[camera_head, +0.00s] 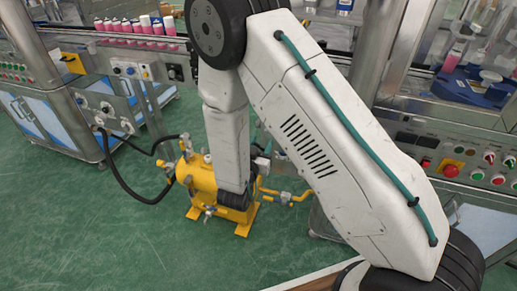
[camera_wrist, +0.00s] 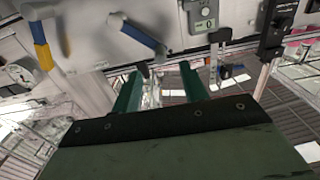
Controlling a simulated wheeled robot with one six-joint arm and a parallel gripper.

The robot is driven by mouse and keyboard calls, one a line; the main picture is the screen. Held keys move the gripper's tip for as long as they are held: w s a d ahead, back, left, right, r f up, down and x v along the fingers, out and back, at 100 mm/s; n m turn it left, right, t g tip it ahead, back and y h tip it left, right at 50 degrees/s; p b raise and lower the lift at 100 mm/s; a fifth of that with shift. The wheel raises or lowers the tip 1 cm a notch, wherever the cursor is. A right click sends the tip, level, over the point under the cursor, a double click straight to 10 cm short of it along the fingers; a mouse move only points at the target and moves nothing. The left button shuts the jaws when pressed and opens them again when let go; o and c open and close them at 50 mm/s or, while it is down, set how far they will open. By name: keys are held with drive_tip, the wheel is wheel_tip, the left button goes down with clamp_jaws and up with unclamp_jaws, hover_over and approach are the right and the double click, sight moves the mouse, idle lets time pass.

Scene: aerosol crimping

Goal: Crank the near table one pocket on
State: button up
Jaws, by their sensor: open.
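In the wrist view my gripper (camera_wrist: 160,76) points ahead with its two green fingers apart and nothing visible between them. A blue-grey bar (camera_wrist: 140,36), like a lever or handle, slants on the pale panel beyond the fingertips. I cannot tell whether it is the crank. The fingers look apart from it. In the head view my arm crosses the middle, and its end is not clear there. A blue fixture (camera_head: 470,92) with a pink-filled bottle (camera_head: 452,60) shows at the upper right. I cannot tell whether it is the near table.
A control panel (camera_head: 455,160) with buttons is at the right. Pink bottles (camera_head: 140,27) line a conveyor at upper left.

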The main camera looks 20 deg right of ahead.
sight(266, 133)
drive_tip(key=shift+x, duration=3.2)
clamp_jaws()
